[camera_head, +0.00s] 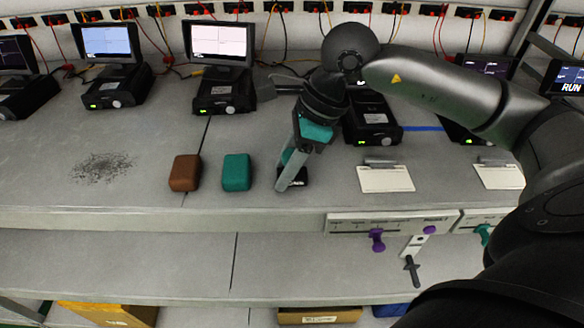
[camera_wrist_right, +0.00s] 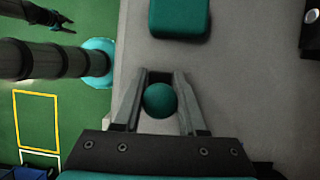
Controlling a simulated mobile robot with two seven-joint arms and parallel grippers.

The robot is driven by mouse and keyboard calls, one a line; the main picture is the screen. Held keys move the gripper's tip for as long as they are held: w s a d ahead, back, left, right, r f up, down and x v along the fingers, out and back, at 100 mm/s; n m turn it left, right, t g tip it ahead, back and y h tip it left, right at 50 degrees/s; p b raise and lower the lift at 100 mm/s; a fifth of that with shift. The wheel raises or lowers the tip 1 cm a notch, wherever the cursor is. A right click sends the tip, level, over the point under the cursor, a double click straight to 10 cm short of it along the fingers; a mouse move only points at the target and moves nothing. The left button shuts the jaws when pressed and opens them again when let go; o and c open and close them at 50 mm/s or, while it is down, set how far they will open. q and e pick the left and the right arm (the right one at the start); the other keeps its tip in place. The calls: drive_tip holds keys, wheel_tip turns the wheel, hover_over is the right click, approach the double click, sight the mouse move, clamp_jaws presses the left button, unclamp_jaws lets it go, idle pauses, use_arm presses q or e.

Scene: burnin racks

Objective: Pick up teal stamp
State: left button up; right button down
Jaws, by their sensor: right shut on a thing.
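The teal stamp shows in the wrist view as a round teal knob (camera_wrist_right: 160,100) between my right gripper's two fingers. In the head view, its knob (camera_head: 287,156) is partly hidden by a finger, and a dark base shows low by the fingertips. My right gripper (camera_head: 291,176) points down at the bench and is shut on the stamp. I cannot tell whether the base touches the bench. A dark pronged end (camera_wrist_right: 55,22) at the wrist view's upper left may be my left gripper; its jaws are too unclear to read.
A teal block (camera_head: 236,172) and a brown block (camera_head: 185,173) lie left of the gripper. A white card (camera_head: 385,179) lies to the right. Several instruments with screens stand behind. The bench's front edge (camera_head: 150,217) is close; a panel with a purple knob (camera_head: 377,239) sits below.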

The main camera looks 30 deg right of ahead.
sight(285, 153)
drive_tip(key=shift+r, duration=0.1)
wheel_tip(285, 153, up, 10)
drive_tip(key=shift+f+p, duration=0.1)
drive_tip(key=shift+p, duration=0.3)
idle(0.3)
